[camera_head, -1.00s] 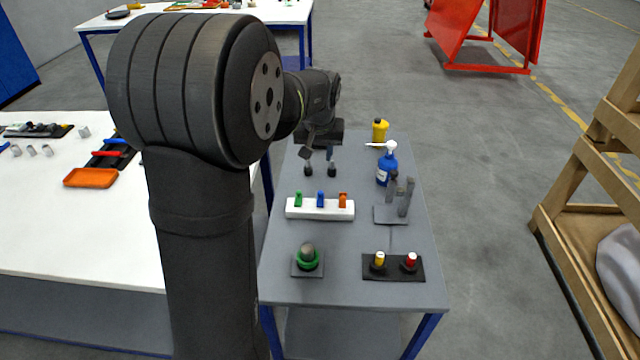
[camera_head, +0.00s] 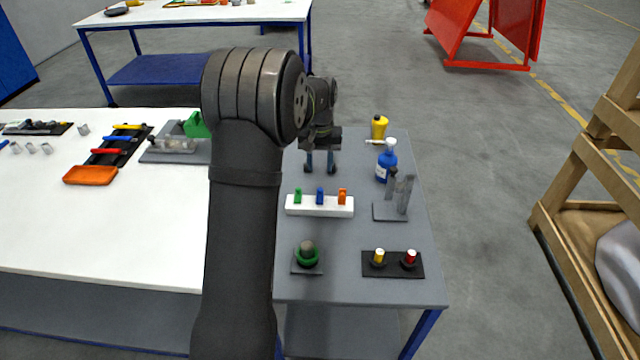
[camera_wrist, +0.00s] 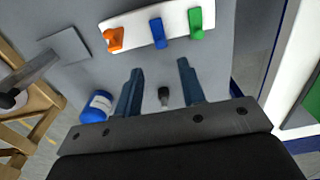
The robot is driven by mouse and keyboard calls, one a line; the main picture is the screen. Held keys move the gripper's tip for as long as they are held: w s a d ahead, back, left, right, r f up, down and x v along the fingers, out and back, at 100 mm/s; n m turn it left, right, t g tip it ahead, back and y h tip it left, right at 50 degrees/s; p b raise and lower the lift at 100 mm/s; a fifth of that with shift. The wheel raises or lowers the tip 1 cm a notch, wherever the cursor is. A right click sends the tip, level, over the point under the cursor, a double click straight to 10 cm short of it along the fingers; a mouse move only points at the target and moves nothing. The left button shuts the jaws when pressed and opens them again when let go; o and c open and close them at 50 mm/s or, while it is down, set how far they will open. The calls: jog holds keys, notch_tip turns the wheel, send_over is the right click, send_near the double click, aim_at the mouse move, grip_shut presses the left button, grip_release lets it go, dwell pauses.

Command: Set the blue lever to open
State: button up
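The blue lever (camera_head: 320,195) sits in the middle of a white block (camera_head: 320,210) on the grey table, between a green lever (camera_head: 298,196) and an orange lever (camera_head: 342,196). In the wrist view the blue lever (camera_wrist: 158,32) stands beyond my fingertips, with the green lever (camera_wrist: 195,23) to its right and the orange lever (camera_wrist: 114,40) to its left. My gripper (camera_head: 320,170) is behind the block in the head view. Its two blue-grey fingers are apart in the wrist view (camera_wrist: 157,66), open, with no lever between them.
A blue bottle (camera_head: 387,162) and a grey bracketed fixture (camera_head: 391,211) stand right of the block. A green round button (camera_head: 307,256) and a plate with yellow and red buttons (camera_head: 393,265) lie in front. A small dark knob (camera_wrist: 163,96) shows between my fingers.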

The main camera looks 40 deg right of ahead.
aim_at(320, 189)
notch_tip(320, 189, down, 8)
jog(key=shift+f, duration=0.1)
jog(key=shift+c, duration=0.3)
grip_shut()
